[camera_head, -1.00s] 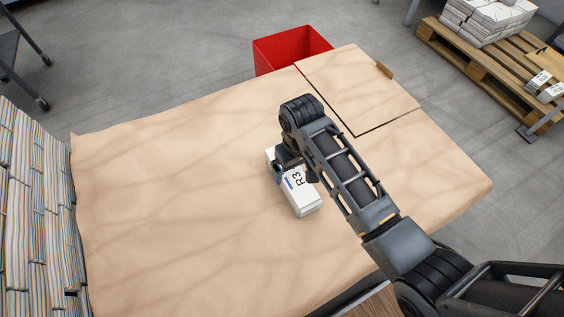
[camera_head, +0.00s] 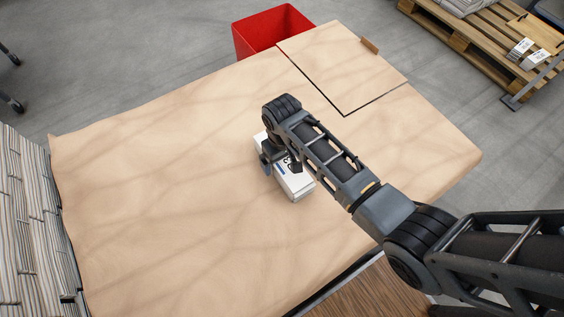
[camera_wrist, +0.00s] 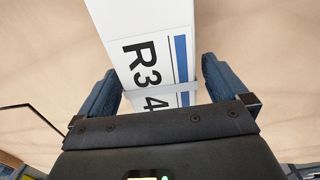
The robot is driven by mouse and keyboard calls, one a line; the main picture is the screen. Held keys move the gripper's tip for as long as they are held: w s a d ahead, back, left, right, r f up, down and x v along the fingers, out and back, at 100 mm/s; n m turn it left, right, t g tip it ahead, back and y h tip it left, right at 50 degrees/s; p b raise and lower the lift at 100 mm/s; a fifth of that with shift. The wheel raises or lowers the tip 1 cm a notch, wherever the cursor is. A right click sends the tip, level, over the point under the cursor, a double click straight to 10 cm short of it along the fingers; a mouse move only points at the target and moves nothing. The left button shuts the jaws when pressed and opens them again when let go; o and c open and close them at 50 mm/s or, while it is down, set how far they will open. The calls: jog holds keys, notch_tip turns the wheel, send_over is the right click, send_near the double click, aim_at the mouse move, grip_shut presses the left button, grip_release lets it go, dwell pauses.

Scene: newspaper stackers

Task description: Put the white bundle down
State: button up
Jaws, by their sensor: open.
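The white bundle (camera_head: 297,186) lies on the tan table top (camera_head: 160,200), near its middle. In the wrist view the white bundle (camera_wrist: 145,45) shows black "R3 4" print, a blue stripe and a pale strap across it. My gripper (camera_head: 279,163) is over the bundle in the head view. In the wrist view its two blue-padded fingers (camera_wrist: 158,85) stand open on either side of the bundle, with a gap visible on the right. My arm hides part of the bundle in the head view.
A red bin (camera_head: 268,32) stands beyond the table's far edge. A square panel outline (camera_head: 340,65) marks the table's far right part. A wooden pallet (camera_head: 455,45) with bundles is at the upper right. Stacked newspapers (camera_head: 25,235) stand at the left. Much of the table is clear.

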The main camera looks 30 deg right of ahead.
jog(key=shift+c, duration=0.4)
jog(key=shift+w+r, duration=0.1)
grip_shut()
dwell(0.4)
